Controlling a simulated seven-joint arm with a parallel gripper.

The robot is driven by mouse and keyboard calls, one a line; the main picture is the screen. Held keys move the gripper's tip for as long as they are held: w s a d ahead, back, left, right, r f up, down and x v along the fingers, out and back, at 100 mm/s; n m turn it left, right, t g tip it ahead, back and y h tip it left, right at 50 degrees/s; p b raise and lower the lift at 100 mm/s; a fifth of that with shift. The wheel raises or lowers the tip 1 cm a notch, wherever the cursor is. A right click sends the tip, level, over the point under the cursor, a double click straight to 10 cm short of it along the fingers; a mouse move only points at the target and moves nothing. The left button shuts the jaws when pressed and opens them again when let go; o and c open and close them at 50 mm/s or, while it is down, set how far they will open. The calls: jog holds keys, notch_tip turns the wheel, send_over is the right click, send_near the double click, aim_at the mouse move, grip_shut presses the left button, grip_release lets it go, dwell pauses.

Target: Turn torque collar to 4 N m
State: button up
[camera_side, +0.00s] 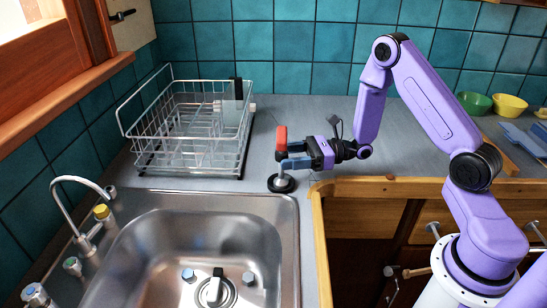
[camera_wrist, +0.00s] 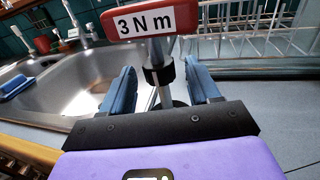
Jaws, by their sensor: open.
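A torque tool stands upright on a round dark base (camera_side: 281,184) on the grey counter, just behind the sink's right back corner. Its red head (camera_side: 281,138) is on top. In the wrist view the red head carries a white label reading "3 N m" (camera_wrist: 146,22). Below it a dark collar (camera_wrist: 159,74) sits around a metal shaft. My gripper (camera_side: 290,155) reaches in from the right at the height of the shaft. In the wrist view its blue fingers (camera_wrist: 163,90) stand on both sides of the shaft, with gaps visible. The lower shaft is partly hidden behind my gripper.
A steel sink (camera_side: 205,214) lies in front of the tool, with a faucet (camera_side: 80,210) at left. A white wire dish rack (camera_side: 190,160) stands behind left. Green (camera_side: 473,101) and yellow bowls (camera_side: 509,104) sit far right. The counter between is mostly clear.

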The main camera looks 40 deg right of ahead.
jog(key=shift+x, duration=2.1)
jog(key=c, duration=1)
jog(key=shift+g, duration=0.3)
jog(key=n+g, duration=0.1)
jog(key=g, duration=0.1)
jog(key=n+g+y, duration=0.2)
jog(key=n+g, duration=0.1)
jog(key=shift+s+a+g, duration=0.1)
jog(key=shift+s+g, duration=0.2)
jog(key=shift+s+n+g+y, duration=0.2)
jog(key=shift+n+g, duration=0.75)
jog(key=shift+g, duration=0.45)
jog(key=shift+s+n+g+y, duration=0.1)
jog(key=shift+s+n+g, duration=0.05)
jog(key=shift+n+g, duration=1.05)
jog(key=shift+g, duration=0.4)
